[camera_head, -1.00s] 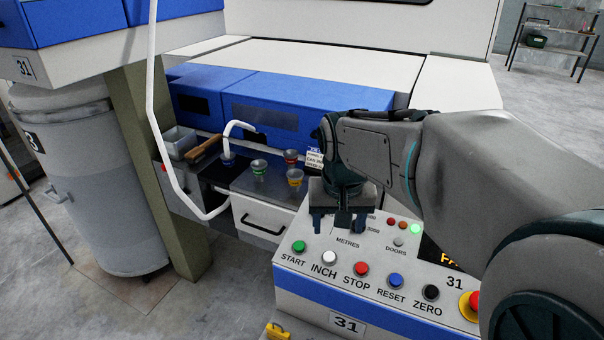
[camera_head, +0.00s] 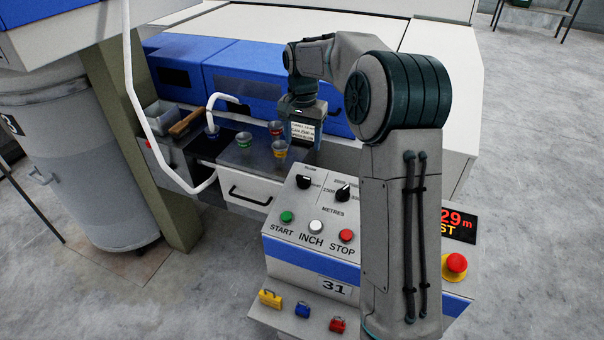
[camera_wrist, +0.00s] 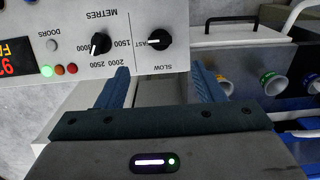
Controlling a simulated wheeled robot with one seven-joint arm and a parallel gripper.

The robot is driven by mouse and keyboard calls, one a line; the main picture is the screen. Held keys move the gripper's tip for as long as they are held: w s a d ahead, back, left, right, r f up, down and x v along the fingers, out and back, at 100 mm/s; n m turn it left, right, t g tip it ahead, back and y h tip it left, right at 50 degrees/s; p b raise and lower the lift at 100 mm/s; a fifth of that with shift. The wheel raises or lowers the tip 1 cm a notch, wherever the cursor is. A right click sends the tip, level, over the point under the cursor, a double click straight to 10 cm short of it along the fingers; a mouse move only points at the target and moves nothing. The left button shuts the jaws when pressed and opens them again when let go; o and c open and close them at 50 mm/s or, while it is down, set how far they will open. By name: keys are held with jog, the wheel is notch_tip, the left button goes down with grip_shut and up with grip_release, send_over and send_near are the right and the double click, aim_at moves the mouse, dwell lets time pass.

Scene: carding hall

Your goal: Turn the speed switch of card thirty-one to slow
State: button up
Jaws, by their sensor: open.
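The speed switch (camera_head: 303,182) is a black knob on the sloped white panel (camera_head: 285,205) of card 31. In the wrist view, upside down, the speed switch (camera_wrist: 160,39) has its white mark toward FAST, with SLOW lettered on the side nearer my fingers. My gripper (camera_head: 303,112) is above and behind the panel's far edge in the head view. In the wrist view my gripper (camera_wrist: 160,70) is open and empty, its blue fingers apart, with the switch between and beyond the tips. It does not appear to touch the switch.
A similar METRES knob (camera_head: 343,192) sits beside the switch. Start (camera_head: 287,217), inch (camera_head: 316,227) and stop (camera_head: 346,235) buttons line the front; a red emergency button (camera_head: 455,263) is right. Small cups (camera_head: 278,150) and a white hose (camera_head: 135,90) are left. My arm hides part of the panel.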

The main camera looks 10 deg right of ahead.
aim_at(302, 178)
notch_tip(302, 178, down, 13)
jog(key=shift+p, duration=0.8)
jog(key=c, duration=1)
